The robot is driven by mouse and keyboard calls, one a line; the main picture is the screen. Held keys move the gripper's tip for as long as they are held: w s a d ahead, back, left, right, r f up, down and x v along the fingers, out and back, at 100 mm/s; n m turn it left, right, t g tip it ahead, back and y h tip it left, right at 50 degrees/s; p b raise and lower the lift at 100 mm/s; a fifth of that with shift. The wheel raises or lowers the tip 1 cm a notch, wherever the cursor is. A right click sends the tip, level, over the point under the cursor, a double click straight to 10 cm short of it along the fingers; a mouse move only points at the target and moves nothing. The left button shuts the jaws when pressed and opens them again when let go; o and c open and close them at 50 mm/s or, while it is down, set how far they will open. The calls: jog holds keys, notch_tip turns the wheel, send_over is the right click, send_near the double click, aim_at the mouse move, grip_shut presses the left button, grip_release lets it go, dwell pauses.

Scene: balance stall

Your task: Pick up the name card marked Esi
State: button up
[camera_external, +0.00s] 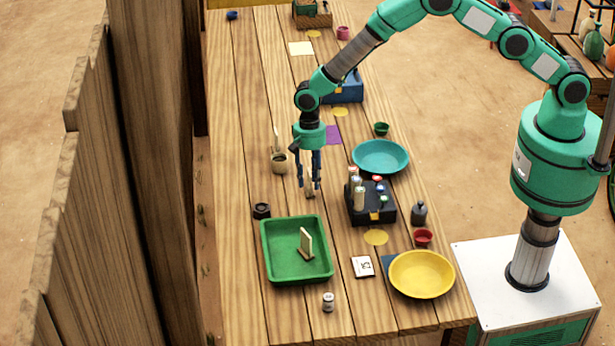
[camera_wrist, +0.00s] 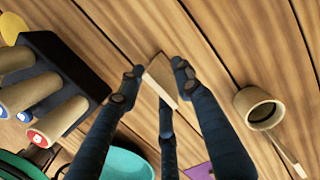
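My gripper (camera_external: 311,188) points down over the table, left of the black caddy in the external view. In the wrist view my gripper (camera_wrist: 157,75) has its dark fingers around a small tan wedge-shaped piece (camera_wrist: 160,78), which also shows between the fingers in the external view (camera_external: 309,183). The frames do not show whether the fingers press on it. No writing shows on it. A tan upright card (camera_external: 306,243) stands in the green tray (camera_external: 268,268), its face not legible. A white card (camera_external: 362,267) with a dark mark lies right of the tray; I cannot read it.
The black caddy (camera_external: 373,216) with several rolls is right of my gripper and shows in the wrist view (camera_wrist: 75,62). A tan cup (camera_external: 279,163) stands to the left. A teal bowl (camera_external: 380,157) and yellow bowl (camera_external: 422,274) stand to the right.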

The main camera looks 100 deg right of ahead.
grip_shut()
jog(key=shift+r, duration=0.15)
dwell(0.4)
notch_tip(320, 180, up, 10)
dwell(0.5)
dwell(0.5)
